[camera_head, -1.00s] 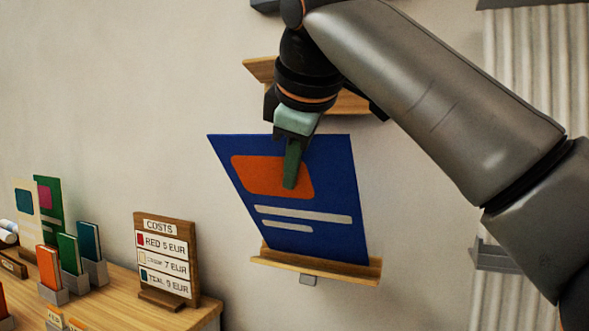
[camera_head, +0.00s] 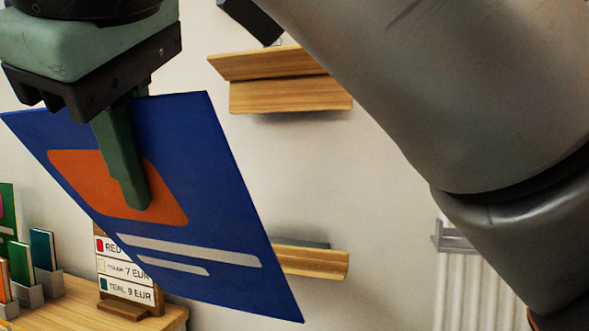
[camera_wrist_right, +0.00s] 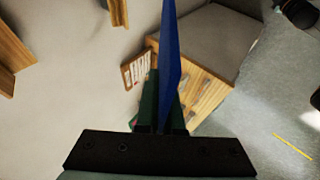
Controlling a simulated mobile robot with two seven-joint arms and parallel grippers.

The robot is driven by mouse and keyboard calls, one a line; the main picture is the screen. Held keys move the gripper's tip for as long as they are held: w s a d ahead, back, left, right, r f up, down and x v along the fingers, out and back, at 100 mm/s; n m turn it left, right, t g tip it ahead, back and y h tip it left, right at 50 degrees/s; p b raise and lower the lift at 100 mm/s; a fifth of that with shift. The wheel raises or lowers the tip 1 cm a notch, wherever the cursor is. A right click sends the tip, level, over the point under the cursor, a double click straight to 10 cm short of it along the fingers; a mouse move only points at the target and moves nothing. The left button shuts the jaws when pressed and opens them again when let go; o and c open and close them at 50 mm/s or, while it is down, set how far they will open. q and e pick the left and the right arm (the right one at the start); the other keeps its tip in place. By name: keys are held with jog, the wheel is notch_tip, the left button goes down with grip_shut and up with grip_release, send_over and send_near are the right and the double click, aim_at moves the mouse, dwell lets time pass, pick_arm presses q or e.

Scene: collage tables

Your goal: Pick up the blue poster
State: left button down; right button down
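The blue poster (camera_head: 215,185) has an orange rounded block and two pale stripes, and hangs tilted in the air, clear of the wall. My right gripper (camera_head: 132,190) is shut on its upper part, with one green finger in front of the orange block and the other hidden behind the poster. In the right wrist view the poster (camera_wrist_right: 170,50) shows edge-on, pinched between the two green fingers of my right gripper (camera_wrist_right: 163,105). My left gripper is not in view.
An upper wooden ledge (camera_head: 290,95) and an empty lower wooden ledge (camera_head: 315,262) are on the wall. A costs sign (camera_head: 128,290) stands on the wooden table (camera_head: 65,305), partly behind the poster. Books in grey holders (camera_head: 45,260) stand at the left. A radiator (camera_head: 475,285) is at the right.

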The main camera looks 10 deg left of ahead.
dwell(0.3)
jog(key=g+p, duration=0.2)
jog(key=m+g+p, duration=0.1)
jog(key=g+p, duration=0.3)
jog(key=p, duration=0.1)
jog(key=shift+r+y, duration=0.4)
jog(key=shift+f+m+g+p, duration=0.15)
jog(key=shift+m+g+p, duration=0.15)
jog(key=shift+g+p, duration=0.2)
jog(key=shift+f+g, duration=0.1)
jog(key=shift+g, duration=0.2)
jog(key=shift+f, duration=0.1)
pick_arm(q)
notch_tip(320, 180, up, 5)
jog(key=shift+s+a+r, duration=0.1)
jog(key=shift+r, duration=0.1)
pick_arm(e)
jog(key=shift+f, duration=0.1)
